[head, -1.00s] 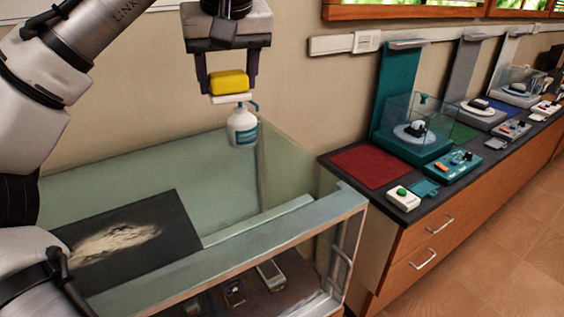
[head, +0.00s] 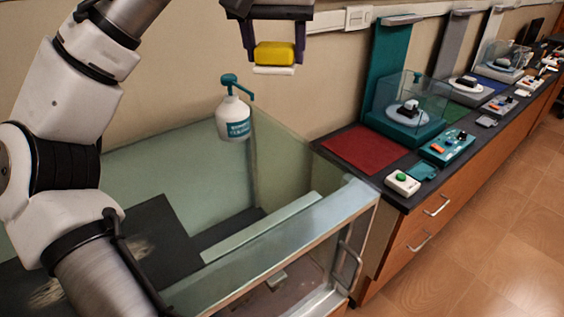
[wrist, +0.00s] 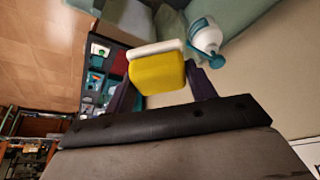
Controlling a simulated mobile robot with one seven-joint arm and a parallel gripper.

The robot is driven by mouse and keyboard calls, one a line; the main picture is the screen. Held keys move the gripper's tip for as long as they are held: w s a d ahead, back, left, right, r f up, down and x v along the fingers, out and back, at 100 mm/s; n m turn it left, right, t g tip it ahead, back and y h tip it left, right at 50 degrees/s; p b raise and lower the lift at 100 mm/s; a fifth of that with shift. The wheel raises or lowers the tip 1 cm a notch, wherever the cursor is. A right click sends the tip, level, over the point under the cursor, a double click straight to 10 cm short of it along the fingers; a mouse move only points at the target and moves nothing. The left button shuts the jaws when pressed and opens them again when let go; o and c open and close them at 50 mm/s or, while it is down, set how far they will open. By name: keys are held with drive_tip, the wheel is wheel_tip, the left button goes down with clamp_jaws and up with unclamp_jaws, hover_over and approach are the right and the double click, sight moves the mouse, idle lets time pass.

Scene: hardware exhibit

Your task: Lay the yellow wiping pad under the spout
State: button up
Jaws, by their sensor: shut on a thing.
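My gripper (head: 273,50) is shut on the yellow wiping pad (head: 274,54), which has a white layer along its lower side. The pad is held in the air, higher than the pump bottle and to its right in the head view. The pad also fills the middle of the wrist view (wrist: 158,80), between the dark fingers. The white pump bottle (head: 235,127) with teal label and teal pump head has its spout (head: 244,92) pointing right. It also shows in the wrist view (wrist: 205,38), to the right of the pad. Pad and bottle look apart.
A glass-walled case (head: 290,225) stands below, with a dark panel inside. Open wall lies behind the gripper.

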wheel_tip(320, 180, down, 20)
drive_tip(key=shift+r+p, duration=0.25)
drive_tip(key=shift+p, duration=0.55)
drive_tip(key=shift+f, duration=0.1)
drive_tip(key=o, duration=1)
drive_tip(key=shift+c, duration=0.2)
drive_tip(key=b+v, duration=0.2)
drive_tip(key=v, duration=1)
